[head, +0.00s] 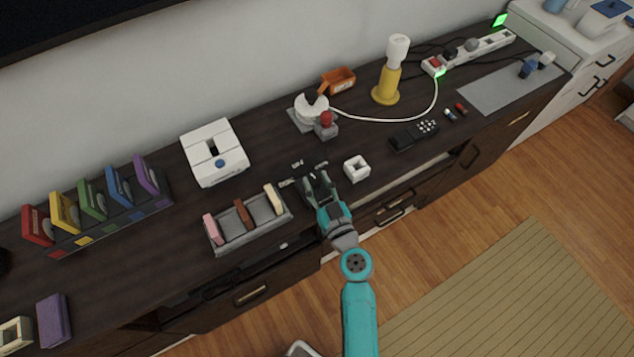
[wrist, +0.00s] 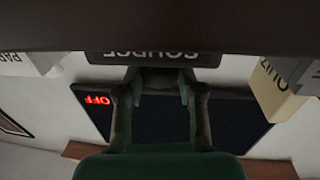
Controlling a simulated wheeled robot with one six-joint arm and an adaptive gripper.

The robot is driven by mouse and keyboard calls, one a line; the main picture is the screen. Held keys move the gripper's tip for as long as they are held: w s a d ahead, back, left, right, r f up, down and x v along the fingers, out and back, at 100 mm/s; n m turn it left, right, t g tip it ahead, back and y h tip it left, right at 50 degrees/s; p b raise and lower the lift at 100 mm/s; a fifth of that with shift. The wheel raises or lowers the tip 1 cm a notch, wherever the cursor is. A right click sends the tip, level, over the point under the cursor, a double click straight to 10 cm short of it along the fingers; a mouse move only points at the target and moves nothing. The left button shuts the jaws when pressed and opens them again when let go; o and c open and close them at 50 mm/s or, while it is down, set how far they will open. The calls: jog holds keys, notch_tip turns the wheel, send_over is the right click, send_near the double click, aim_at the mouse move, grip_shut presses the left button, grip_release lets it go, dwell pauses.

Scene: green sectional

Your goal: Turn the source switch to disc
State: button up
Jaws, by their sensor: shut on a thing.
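My gripper (head: 312,180) is at the dark console top in the head view, between the sectioned tray and the small white square block. Its fingers hide most of what they hold. In the wrist view my gripper (wrist: 165,95) is shut on a dark knob-like piece, the source switch (wrist: 165,78), just by a dark plate with upside-down lettering reading SOURCE (wrist: 150,55). Small white labels (head: 297,164) lie around the fingertips in the head view, too small to read. The switch's pointing direction cannot be told. A dark screen (wrist: 235,120) shows red OFF letters (wrist: 97,100).
A grey tray (head: 222,240) with several upright pieces stands left of my gripper, and a white square block (head: 356,168) close right. A black remote (head: 414,134) lies farther right.

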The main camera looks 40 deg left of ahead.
jog(key=n+g+y, duration=0.1)
jog(key=g, duration=0.1)
jog(key=n+g+y, duration=0.1)
jog(key=n+g, duration=0.1)
jog(key=g, duration=0.1)
jog(key=shift+w+d, duration=0.1)
jog(key=shift+w, duration=0.3)
jog(key=shift+w+n+g, duration=0.15)
jog(key=shift+n+g, duration=2.05)
jog(key=shift+g, duration=0.9)
jog(key=o, duration=1.1)
jog(key=shift+o, duration=0.2)
jog(key=w+d, duration=0.1)
jog(key=d, duration=1.1)
jog(key=shift+w, duration=0.3)
jog(key=shift+f, duration=0.1)
